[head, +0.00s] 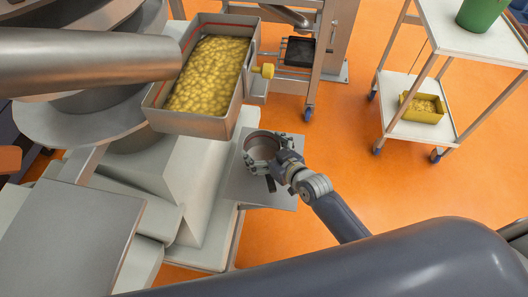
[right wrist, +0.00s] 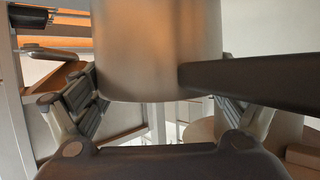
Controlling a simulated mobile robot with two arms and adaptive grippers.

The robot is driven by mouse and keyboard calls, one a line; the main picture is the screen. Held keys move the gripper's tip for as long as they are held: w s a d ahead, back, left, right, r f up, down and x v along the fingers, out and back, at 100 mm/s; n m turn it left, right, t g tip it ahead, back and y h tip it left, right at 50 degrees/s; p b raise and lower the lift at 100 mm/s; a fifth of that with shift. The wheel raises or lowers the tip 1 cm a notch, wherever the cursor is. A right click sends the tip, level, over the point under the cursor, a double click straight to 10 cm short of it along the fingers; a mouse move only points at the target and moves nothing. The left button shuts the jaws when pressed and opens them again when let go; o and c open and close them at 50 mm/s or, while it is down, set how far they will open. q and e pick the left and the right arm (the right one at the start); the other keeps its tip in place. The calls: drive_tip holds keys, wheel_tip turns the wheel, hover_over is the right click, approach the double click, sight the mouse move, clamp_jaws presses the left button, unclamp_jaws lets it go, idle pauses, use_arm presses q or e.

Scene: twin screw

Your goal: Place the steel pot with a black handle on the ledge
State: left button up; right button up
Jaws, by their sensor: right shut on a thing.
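The steel pot (head: 262,146) is a small round open pot, seen from above in the head view. My right gripper (head: 270,160) is shut around its wall, with fingers on both sides. The pot fills the upper middle of the right wrist view (right wrist: 155,50), where its black handle (right wrist: 255,80) sticks out to the right. A flat grey ledge (head: 270,195) shows below and around the pot in the head view. I cannot tell whether the pot touches the ledge or hangs above it. My left gripper is not in view.
A steel trough (head: 195,122) full of yellow lumps stands just behind and left of the pot. A white trolley (head: 455,40) with a green bucket (head: 482,12) and a yellow bin (head: 423,108) stands at the right. Orange floor (head: 400,185) is clear between.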

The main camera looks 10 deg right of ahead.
sight(264, 159)
drive_tip(key=shift+w+d, duration=0.15)
drive_tip(key=shift+w, duration=0.4)
wheel_tip(264, 159, down, 3)
drive_tip(key=shift+s+r, duration=0.1)
drive_tip(key=shift+f+b, duration=0.3)
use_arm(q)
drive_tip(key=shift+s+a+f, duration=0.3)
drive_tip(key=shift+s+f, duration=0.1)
use_arm(e)
drive_tip(key=shift+f, duration=0.1)
drive_tip(key=o, duration=0.9)
drive_tip(key=shift+f, duration=0.1)
drive_tip(key=shift+o, duration=0.2)
